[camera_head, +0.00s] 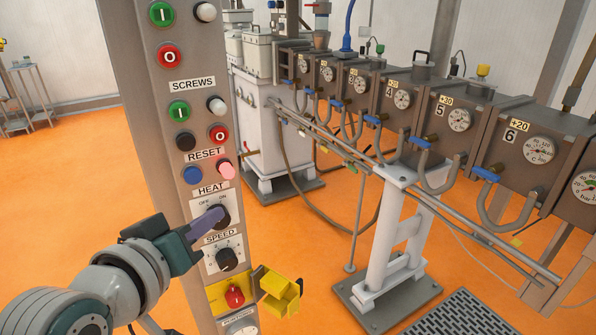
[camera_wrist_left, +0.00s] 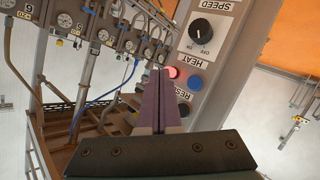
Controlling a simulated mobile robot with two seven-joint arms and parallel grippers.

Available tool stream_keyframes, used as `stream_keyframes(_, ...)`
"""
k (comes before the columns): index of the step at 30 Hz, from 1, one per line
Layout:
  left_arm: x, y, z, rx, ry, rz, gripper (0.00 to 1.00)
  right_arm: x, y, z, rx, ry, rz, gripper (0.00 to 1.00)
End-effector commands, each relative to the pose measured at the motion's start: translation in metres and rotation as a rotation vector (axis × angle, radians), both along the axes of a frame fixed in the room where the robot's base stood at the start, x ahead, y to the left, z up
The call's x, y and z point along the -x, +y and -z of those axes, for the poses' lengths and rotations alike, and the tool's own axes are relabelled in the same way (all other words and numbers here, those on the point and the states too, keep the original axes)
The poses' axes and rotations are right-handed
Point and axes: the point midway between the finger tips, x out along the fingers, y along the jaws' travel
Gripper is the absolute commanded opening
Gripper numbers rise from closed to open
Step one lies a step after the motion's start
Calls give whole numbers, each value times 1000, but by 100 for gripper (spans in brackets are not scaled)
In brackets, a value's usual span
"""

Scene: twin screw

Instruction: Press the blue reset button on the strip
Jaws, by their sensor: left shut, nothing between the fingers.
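The blue reset button (camera_head: 192,174) sits on the grey panel strip (camera_head: 165,120), under the RESET label and left of a pink lit button (camera_head: 227,169). It also shows in the left wrist view (camera_wrist_left: 195,83), just right of the fingertips. My left gripper (camera_head: 222,211) is shut and empty. In the head view its purple fingers lie below the blue button, in front of the heat switch. In the left wrist view the shut fingertips (camera_wrist_left: 159,72) overlap the panel edge beside the pink button. I see no contact with the blue button. My right gripper is out of view.
The OFF/ON heat switch (camera_head: 214,217) and the speed knob (camera_head: 227,259) are close to my fingers. Below them is a red emergency knob (camera_head: 234,296) with an open yellow cover (camera_head: 281,295). Black (camera_head: 185,140) and red (camera_head: 219,133) buttons sit above. Machine barrels stand to the right.

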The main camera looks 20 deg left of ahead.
Motion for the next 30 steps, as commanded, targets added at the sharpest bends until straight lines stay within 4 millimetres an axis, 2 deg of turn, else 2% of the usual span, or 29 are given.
stream_keyframes(14, -3, 4, 1, 0, -6, -2, 0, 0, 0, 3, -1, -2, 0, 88)
stream_keyframes(30, -48, 56, 2, -2, -7, -1, 0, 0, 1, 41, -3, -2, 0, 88)
